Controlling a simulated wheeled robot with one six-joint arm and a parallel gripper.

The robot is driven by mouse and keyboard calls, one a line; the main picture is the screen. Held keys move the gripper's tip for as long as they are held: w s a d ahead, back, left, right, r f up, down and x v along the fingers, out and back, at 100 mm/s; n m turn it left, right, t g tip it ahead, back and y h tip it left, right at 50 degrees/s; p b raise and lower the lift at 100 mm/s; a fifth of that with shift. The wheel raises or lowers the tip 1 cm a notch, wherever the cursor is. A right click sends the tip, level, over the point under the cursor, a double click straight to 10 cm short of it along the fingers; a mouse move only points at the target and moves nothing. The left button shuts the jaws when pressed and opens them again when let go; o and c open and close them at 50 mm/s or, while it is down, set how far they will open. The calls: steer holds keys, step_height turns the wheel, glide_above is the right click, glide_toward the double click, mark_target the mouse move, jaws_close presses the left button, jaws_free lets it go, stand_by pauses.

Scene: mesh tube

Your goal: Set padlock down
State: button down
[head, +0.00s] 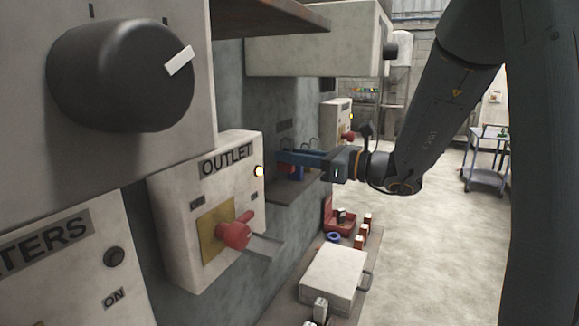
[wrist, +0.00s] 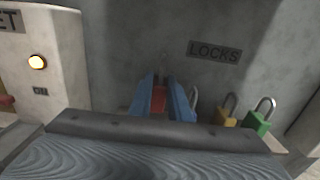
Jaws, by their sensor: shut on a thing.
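My gripper (head: 284,157) reaches left toward the grey wall, above a small shelf (head: 290,194). Its blue fingers (wrist: 162,96) are shut on a red padlock (wrist: 159,101), which shows between them in the wrist view. In the head view the red padlock (head: 284,168) shows just below the fingers, mostly hidden. I cannot tell whether it touches the shelf. A yellow padlock (wrist: 226,119) and a green padlock (wrist: 257,124) stand to the right of my gripper in the wrist view. A blue padlock (head: 296,173) shows below the fingers in the head view.
A LOCKS sign (wrist: 214,52) is on the wall above the padlocks. The OUTLET box (head: 188,215) with a red handle (head: 235,232) stands nearby at left. Below are a white case (head: 333,276) and a red box (head: 340,222).

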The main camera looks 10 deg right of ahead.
mark_target(290, 172)
step_height(290, 172, down, 2)
steer(key=shift+f+p, duration=0.25)
steer(key=shift+p, duration=0.25)
steer(key=shift+a+f+p, duration=0.15)
steer(key=shift+f+p, duration=0.35)
steer(key=shift+f, duration=0.1)
steer(key=shift+w+f, duration=0.1)
steer(key=shift+f, duration=0.2)
steer(key=c, duration=1.6)
jaws_free()
steer(key=shift+c, duration=0.2)
steer(key=shift+r, duration=0.15)
